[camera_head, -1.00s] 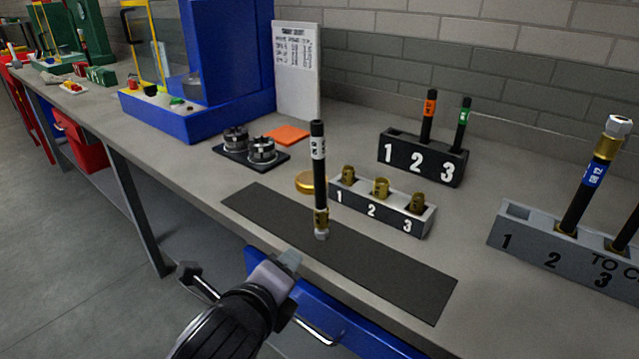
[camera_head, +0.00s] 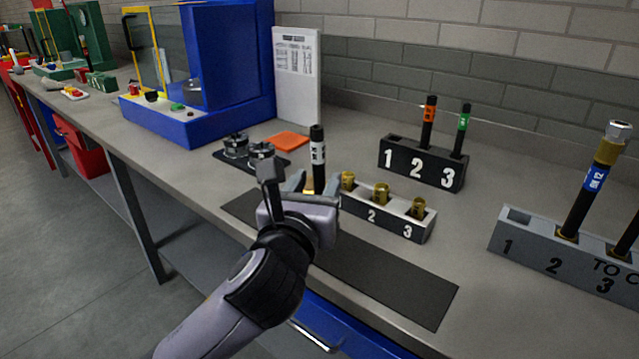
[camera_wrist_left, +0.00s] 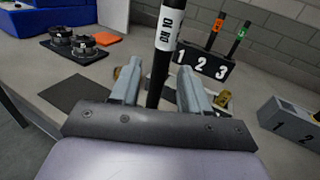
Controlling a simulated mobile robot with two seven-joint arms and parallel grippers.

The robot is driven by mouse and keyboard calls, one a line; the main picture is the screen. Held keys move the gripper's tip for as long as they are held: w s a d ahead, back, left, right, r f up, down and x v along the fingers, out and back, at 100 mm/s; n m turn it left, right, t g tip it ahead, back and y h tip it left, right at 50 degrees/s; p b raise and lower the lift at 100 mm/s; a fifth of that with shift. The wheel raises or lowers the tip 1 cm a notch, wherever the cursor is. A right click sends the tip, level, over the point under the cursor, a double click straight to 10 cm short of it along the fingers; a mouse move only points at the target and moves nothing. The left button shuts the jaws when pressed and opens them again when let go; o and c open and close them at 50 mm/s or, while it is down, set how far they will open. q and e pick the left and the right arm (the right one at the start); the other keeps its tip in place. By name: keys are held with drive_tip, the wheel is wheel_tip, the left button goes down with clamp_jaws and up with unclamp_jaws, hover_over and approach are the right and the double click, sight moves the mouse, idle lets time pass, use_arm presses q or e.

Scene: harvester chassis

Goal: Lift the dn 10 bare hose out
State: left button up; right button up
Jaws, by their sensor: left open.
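The black hose with a white "DN 10" label (camera_head: 318,152) stands upright at the dark mat in the head view. Its lower end is hidden behind my left gripper. In the left wrist view the hose (camera_wrist_left: 157,88) stands between the fingers, its label above them. My left gripper (camera_head: 316,186) is open, with one finger on each side of the hose. In the left wrist view the fingers (camera_wrist_left: 159,78) show gaps to the hose. My right gripper is not in view.
A small holder (camera_head: 392,226) with brass fittings stands right of the hose. A black rack (camera_head: 400,170) holds orange- and green-labelled hoses behind it. A grey rack (camera_head: 520,245) stands at the right. The mat (camera_head: 400,275) is bare toward the front right.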

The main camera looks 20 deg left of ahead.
use_arm(q)
drive_tip(key=shift+w, duration=1.05)
drive_tip(key=shift+w+a, duration=0.1)
drive_tip(key=shift+w, duration=0.1)
clamp_jaws()
